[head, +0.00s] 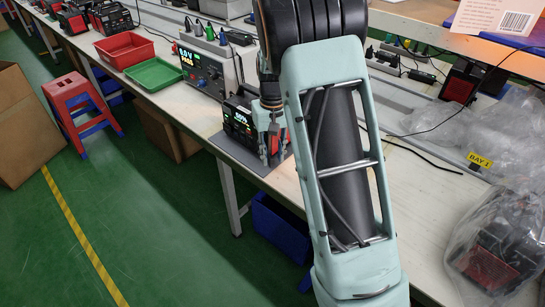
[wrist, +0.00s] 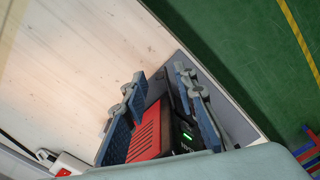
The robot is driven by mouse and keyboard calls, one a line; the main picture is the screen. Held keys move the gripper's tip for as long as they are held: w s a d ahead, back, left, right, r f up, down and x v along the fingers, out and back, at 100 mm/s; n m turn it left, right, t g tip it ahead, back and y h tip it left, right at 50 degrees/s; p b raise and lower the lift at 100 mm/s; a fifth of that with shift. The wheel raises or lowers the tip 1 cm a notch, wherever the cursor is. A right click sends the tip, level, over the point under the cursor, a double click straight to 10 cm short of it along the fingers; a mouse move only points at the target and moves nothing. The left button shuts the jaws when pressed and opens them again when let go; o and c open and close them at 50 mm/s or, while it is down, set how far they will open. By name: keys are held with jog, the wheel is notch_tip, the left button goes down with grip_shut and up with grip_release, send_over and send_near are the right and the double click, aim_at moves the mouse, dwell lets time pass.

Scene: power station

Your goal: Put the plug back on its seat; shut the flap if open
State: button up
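The power station (head: 239,119) is a small black and red unit with a lit display, standing on a grey mat (head: 238,153) near the table's front edge. In the wrist view its red grille and black face (wrist: 150,132) show with a small green light. My gripper (head: 270,135) is at the unit's right end in the head view. In the wrist view its two blue-grey fingers (wrist: 160,98) are apart, with part of the unit showing between them. I cannot make out the plug, its seat or the flap; the fingers and arm hide part of the unit.
A grey bench supply (head: 205,70) and red (head: 124,50) and green (head: 154,75) trays stand farther along the table. A bagged unit (head: 495,250) stands at right. A white and red socket block (wrist: 68,165) shows in the wrist view. Bare tabletop (wrist: 95,55) lies beyond the fingers.

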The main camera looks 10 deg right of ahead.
jog(key=shift+f, duration=0.4)
jog(key=shift+c, duration=0.4)
grip_shut()
